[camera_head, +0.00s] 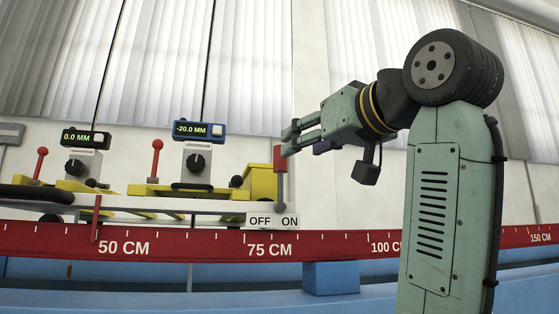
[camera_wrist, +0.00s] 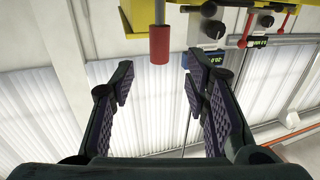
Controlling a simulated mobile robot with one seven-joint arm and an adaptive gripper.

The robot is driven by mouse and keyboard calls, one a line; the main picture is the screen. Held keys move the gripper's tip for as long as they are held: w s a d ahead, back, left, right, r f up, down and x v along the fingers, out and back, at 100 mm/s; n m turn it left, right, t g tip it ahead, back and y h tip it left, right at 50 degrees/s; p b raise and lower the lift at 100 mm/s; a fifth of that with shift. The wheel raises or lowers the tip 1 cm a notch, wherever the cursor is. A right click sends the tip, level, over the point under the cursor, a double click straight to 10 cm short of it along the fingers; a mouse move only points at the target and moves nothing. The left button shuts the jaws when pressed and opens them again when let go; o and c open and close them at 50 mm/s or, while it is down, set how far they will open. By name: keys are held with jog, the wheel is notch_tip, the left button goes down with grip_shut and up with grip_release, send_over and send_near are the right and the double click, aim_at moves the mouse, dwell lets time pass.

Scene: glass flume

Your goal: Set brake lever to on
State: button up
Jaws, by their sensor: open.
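The brake lever has a red cylindrical handle (camera_head: 279,159) on a grey rod and stands nearly upright above a white OFF/ON label (camera_head: 272,221). From this angle I cannot tell which word it is set to. My gripper (camera_head: 288,141) is open beside the top of the handle, its fingers pointing left. In the wrist view, the red handle (camera_wrist: 160,46) appears near the top, roughly centred between the spread fingers (camera_wrist: 156,80). It seems to lie just beyond the fingertips, and nothing is held. No contact shows.
Two other red-knobbed levers stand left, one by the 0.0 MM gauge (camera_head: 85,138), one by the -20.0 MM gauge (camera_head: 199,131). Yellow carriage parts (camera_head: 262,181) sit close behind the lever. A red scale rail (camera_head: 190,244) runs below. Open space lies above the handle.

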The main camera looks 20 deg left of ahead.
aim_at(280, 178)
jog(key=p+x, duration=0.3)
jog(key=x, duration=0.6)
jog(key=shift+w+a+p, duration=0.25)
jog(key=shift+p, duration=0.05)
jog(key=shift+c, duration=0.2)
jog(key=shift+r, duration=0.1)
grip_shut()
dwell(0.4)
